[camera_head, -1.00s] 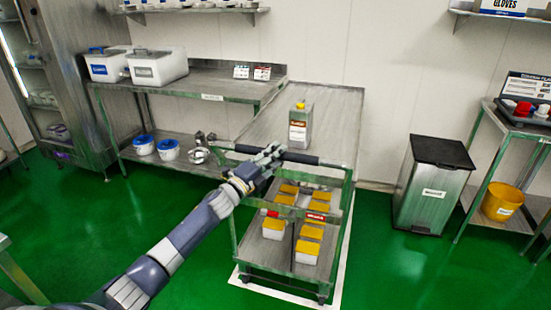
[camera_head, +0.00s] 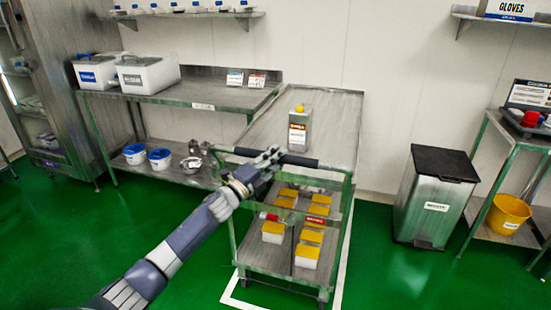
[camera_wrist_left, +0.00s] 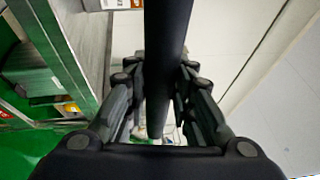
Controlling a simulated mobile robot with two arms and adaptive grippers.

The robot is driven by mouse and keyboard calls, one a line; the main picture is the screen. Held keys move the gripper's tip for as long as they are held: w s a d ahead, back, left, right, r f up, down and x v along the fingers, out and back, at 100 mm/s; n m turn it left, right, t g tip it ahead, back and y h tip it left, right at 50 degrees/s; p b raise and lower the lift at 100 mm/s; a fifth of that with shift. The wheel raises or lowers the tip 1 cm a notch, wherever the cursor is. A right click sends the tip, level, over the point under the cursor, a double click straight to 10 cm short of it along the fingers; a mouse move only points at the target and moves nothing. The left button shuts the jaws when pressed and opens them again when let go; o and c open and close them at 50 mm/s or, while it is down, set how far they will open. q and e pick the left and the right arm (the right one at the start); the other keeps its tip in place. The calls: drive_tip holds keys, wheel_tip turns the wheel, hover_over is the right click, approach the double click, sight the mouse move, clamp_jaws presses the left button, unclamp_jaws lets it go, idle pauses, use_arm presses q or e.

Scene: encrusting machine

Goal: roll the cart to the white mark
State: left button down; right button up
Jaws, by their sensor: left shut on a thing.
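The metal cart (camera_head: 343,130) stands in the middle of the head view, with a can on its top shelf and several yellow-lidded tubs on its lower shelf. Its dark push handle (camera_head: 300,160) runs across the near end and fills the middle of the left wrist view (camera_wrist_left: 165,60). My right gripper is not in view.
A steel table (camera_head: 190,95) with white bins stands left of the cart, close to its side. A grey pedal bin (camera_head: 430,205) stands to the right, then a shelf rack with a yellow bucket (camera_head: 507,214). The wall is behind. Green floor is open in front.

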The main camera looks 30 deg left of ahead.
use_arm(q)
drive_tip(key=c, duration=1.3)
unclamp_jaws()
drive_tip(key=shift+f, duration=0.15)
drive_tip(key=shift+c, duration=0.2)
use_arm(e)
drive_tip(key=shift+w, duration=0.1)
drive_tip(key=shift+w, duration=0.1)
use_arm(q)
drive_tip(key=v, duration=1.2)
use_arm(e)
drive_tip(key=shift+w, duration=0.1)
use_arm(q)
drive_tip(key=shift+f, duration=0.1)
